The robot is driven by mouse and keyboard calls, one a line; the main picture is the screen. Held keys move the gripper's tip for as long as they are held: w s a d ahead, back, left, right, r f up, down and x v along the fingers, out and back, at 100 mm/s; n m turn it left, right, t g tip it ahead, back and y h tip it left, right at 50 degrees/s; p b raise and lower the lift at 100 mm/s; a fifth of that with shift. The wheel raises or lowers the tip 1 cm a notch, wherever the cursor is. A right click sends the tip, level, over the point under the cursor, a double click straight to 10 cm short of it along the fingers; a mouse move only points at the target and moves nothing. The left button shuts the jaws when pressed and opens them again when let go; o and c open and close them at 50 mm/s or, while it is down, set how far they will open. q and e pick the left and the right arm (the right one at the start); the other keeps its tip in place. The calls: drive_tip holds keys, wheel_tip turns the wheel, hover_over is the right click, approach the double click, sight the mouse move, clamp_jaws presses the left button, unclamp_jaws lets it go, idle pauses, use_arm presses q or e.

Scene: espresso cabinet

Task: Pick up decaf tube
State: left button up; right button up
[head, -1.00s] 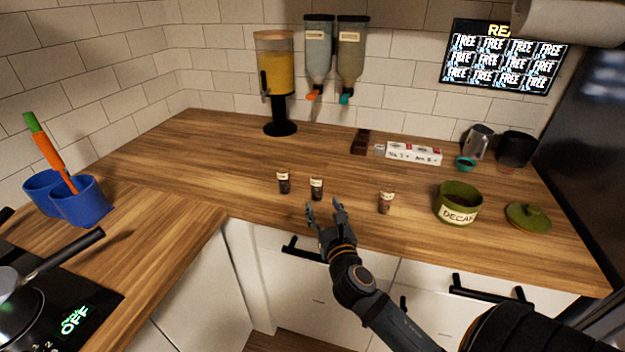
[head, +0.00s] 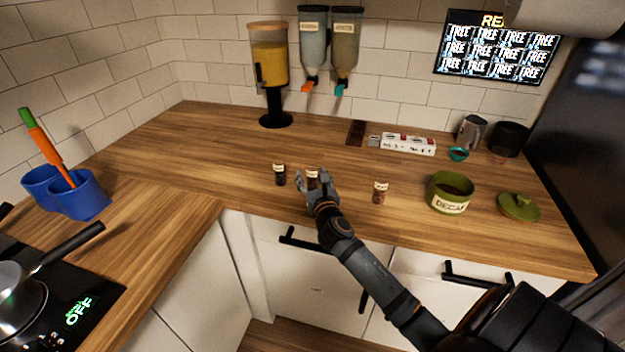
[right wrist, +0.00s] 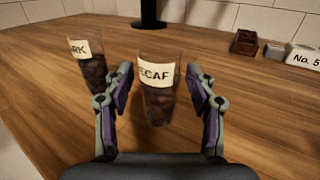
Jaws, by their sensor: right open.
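The decaf tube (right wrist: 157,92) is a clear upright tube of dark beans with a pale label reading "ECAF". It stands on the wooden counter between the open fingers of my right gripper (right wrist: 162,100), with a gap on each side in the right wrist view. In the head view the decaf tube (head: 312,176) is partly hidden behind my right gripper (head: 318,184). A second tube (head: 280,174), labelled "RK" in the right wrist view (right wrist: 88,68), stands just to its left. A third tube (head: 380,192) stands to the right. My left gripper is not in view.
A green canister (head: 450,192) marked DECAF stands open at the right, with its green lid (head: 518,207) beside it. A dispenser (head: 271,75) and a white numbered box (head: 408,144) stand toward the back. Blue cups (head: 82,197) are at the left.

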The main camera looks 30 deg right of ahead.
drive_tip(key=shift+s+r, duration=0.1)
drive_tip(key=shift+s, duration=0.05)
drive_tip(key=shift+c, duration=0.4)
clamp_jaws()
drive_tip(key=shift+r, duration=0.1)
